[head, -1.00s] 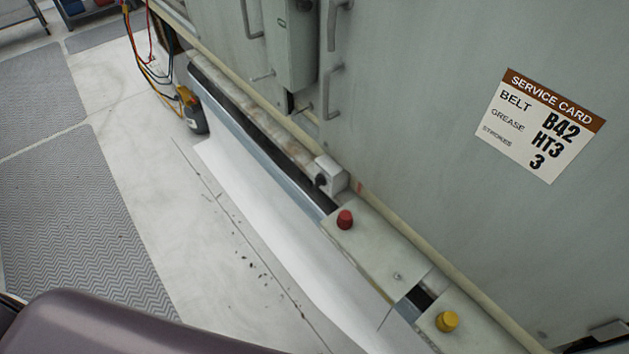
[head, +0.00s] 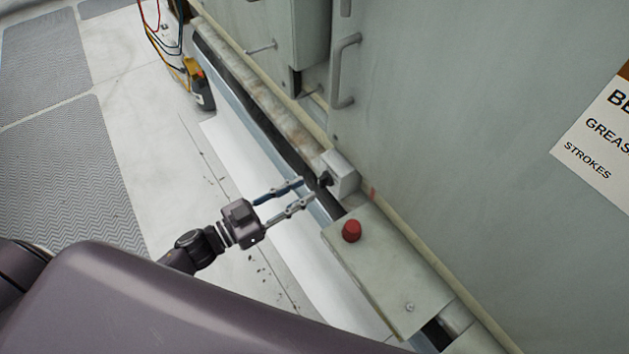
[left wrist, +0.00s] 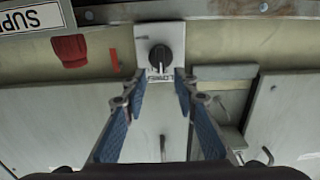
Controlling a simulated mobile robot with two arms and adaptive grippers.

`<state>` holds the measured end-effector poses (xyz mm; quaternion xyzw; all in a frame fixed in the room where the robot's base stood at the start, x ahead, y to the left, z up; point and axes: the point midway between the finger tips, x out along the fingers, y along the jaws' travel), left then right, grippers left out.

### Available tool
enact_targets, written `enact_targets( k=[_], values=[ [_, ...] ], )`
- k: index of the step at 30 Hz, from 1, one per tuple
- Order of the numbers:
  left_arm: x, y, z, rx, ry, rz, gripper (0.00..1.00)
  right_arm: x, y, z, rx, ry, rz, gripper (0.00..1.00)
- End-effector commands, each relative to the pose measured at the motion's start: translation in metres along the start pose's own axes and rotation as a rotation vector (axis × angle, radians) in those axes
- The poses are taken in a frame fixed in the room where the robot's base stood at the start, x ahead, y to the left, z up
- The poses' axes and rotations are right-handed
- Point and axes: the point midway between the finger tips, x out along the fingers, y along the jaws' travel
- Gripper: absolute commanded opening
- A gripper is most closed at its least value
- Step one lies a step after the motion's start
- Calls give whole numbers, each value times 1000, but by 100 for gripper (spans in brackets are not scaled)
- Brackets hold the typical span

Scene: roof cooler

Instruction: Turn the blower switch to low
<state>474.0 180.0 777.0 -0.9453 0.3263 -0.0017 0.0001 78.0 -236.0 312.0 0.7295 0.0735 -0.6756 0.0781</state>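The blower switch is a small pale box (head: 343,170) on the ledge beside the grey cabinet, with a black knob (head: 325,179) on its front. In the left wrist view the black knob (left wrist: 160,58) sits on a pale plate with partly legible lettering under it. A light pointer mark shows on the knob, but which setting it marks is too small to tell. My left gripper (head: 306,190) is open and empty, pointing at the knob. In the left wrist view its fingertips (left wrist: 160,82) are apart, below the knob on either side, with no clear contact.
A red button (head: 351,231) stands on a pale box close to the switch. The grey cabinet has a handle (head: 346,72) above it. The floor on the left is open, with grey mats (head: 65,165).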

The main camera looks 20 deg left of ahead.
Motion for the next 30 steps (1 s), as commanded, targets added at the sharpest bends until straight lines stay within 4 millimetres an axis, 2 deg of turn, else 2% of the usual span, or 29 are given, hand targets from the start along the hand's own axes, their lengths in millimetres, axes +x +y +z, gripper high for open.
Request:
enact_targets(
  k=[3,9,19,26,30],
  values=[
    [21,-1,-2,-1,2,-2,27,-3,0,0,0,0,0,0],
    [41,0,0,-1,0,-2,27,-4,2,-10,0,14,2,0],
    [44,0,1,-1,-1,-2,27,-4,2,-16,0,23,3,0],
    [44,0,1,-1,-1,-2,2,-4,2,-15,0,21,3,0],
    [44,0,1,-1,-1,-2,0,-4,2,-14,-1,19,2,0]
  ],
)
